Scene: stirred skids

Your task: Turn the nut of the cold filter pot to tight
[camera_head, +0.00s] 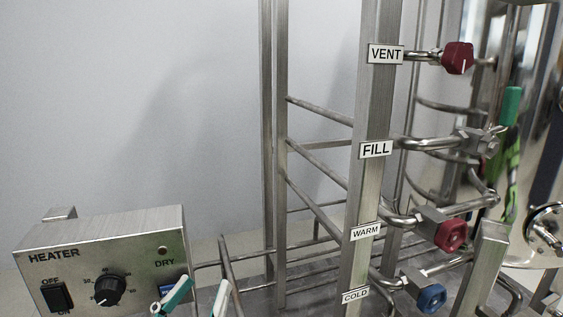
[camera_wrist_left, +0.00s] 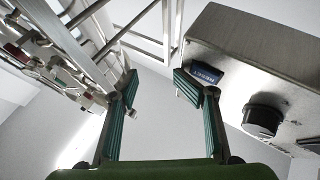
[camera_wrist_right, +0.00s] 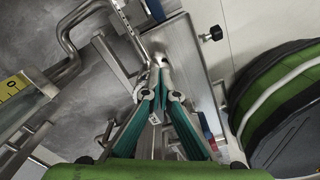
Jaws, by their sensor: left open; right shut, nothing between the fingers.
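The cold label (camera_head: 355,296) is on the steel upright in the head view, with a blue knob (camera_head: 431,298) on the pipe beside it. I cannot single out the filter pot's nut in any view. My left gripper (camera_head: 198,298) shows at the bottom of the head view, in front of the heater box. In the left wrist view its fingers (camera_wrist_left: 155,82) are apart with nothing between them. My right gripper (camera_wrist_right: 161,75) is shut and empty in the right wrist view, close to a steel bracket and plate. I cannot tell whether its tips touch them.
The heater box (camera_head: 105,245) stands at the lower left with a dial and a switch. The steel frame (camera_head: 372,120) bears a red vent knob (camera_head: 457,58), a fill valve (camera_head: 477,140) and a red warm knob (camera_head: 450,236). A round metal fitting (camera_head: 546,228) is at the right edge.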

